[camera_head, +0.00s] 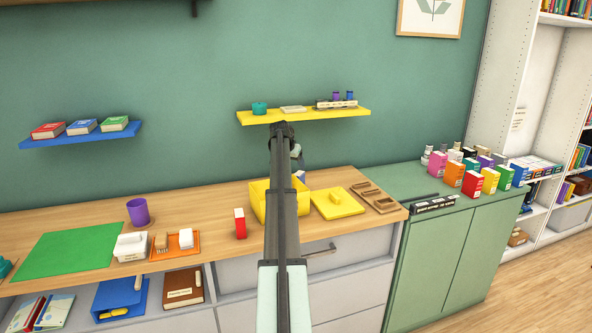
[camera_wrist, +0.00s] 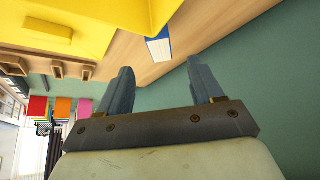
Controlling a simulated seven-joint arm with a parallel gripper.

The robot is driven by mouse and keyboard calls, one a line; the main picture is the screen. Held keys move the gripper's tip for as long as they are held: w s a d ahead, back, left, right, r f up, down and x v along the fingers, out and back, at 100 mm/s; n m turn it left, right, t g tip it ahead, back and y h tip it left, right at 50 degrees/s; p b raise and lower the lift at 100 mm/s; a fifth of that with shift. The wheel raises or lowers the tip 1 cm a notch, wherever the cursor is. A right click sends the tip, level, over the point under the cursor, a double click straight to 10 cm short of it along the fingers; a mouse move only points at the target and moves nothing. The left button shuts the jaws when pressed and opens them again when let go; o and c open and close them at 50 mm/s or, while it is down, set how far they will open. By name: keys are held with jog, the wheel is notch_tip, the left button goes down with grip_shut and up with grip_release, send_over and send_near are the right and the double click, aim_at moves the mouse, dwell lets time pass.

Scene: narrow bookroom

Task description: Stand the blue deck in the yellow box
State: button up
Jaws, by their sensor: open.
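The yellow box (camera_head: 258,203) stands open on the wooden counter, partly hidden behind my arm. The blue deck (camera_wrist: 158,49), blue with a white side, stands on the counter close to the box, on its wall side. It shows small just right of my arm in the head view (camera_head: 301,175). My gripper (camera_wrist: 160,67) is open and empty, its fingers pointing toward the deck but apart from it. In the head view my gripper is mostly hidden by my arm.
A red deck (camera_head: 240,224) stands left of the box. A yellow lid (camera_head: 337,203) and a wooden tray (camera_head: 375,197) lie to the right. A yellow shelf (camera_head: 255,118) hangs above. A purple cup (camera_head: 138,211) and green mat (camera_head: 70,250) are farther left.

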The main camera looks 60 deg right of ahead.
jog(key=shift+o, duration=1.3)
jog(key=shift+a+r, duration=0.25)
jog(key=shift+r, duration=0.15)
